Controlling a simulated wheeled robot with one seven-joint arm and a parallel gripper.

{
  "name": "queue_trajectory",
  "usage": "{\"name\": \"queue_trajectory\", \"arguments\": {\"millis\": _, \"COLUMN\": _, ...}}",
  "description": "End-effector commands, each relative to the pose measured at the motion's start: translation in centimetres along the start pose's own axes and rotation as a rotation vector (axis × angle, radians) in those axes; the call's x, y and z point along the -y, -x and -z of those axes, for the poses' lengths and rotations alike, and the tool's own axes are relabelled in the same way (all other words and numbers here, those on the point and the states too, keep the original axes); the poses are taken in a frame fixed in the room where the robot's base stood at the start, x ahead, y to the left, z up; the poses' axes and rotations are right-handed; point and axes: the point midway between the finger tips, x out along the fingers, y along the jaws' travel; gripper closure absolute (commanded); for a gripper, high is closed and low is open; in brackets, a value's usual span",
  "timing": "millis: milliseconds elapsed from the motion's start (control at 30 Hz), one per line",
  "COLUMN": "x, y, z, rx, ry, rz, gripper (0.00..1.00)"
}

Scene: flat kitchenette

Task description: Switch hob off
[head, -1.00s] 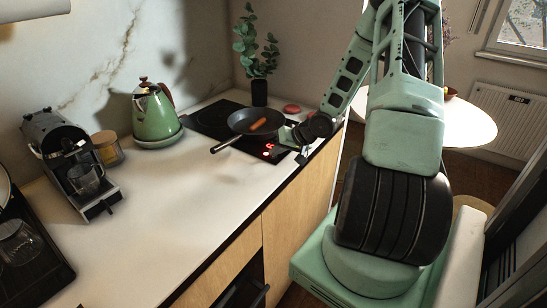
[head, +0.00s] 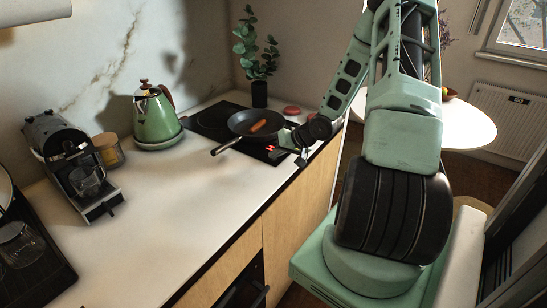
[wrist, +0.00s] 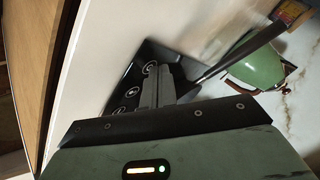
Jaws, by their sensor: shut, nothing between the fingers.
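The black hob (head: 212,118) is set in the white counter at the back, with red lit marks (head: 270,148) on its front right part. A dark frying pan (head: 240,127) with an orange-brown sausage (head: 258,126) in it stands on the hob. In the wrist view the hob panel (wrist: 150,55) shows white ring marks beside my fingers, and the pan's handle crosses to the upper right. My gripper (wrist: 158,72) is shut and empty, its fingertips over the hob's control marks. I cannot tell whether they touch the glass. In the head view my gripper is partly hidden at the hob's right front edge.
A green kettle (head: 156,118), a coffee machine (head: 75,160) and a jar (head: 108,150) stand left along the counter. A potted plant (head: 258,92) and a red round object (head: 292,110) are behind the hob. The counter's front middle (head: 170,215) is clear.

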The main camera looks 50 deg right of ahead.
Motion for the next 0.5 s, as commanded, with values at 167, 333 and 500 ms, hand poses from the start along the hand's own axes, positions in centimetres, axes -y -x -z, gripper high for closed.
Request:
{"name": "queue_trajectory", "arguments": {"millis": 167, "x": 0.51, "y": 0.64, "z": 0.52, "rx": -0.002, "ry": 0.000, "rz": 0.000, "gripper": 1.00}}
{"name": "queue_trajectory", "arguments": {"millis": 333, "x": 0.45, "y": 0.59, "z": 0.54, "rx": -0.004, "ry": 0.001, "rz": 0.000, "gripper": 1.00}}
{"name": "queue_trajectory", "arguments": {"millis": 500, "x": 0.48, "y": 0.65, "z": 0.63, "rx": -0.006, "ry": 0.001, "rz": 0.000, "gripper": 1.00}}
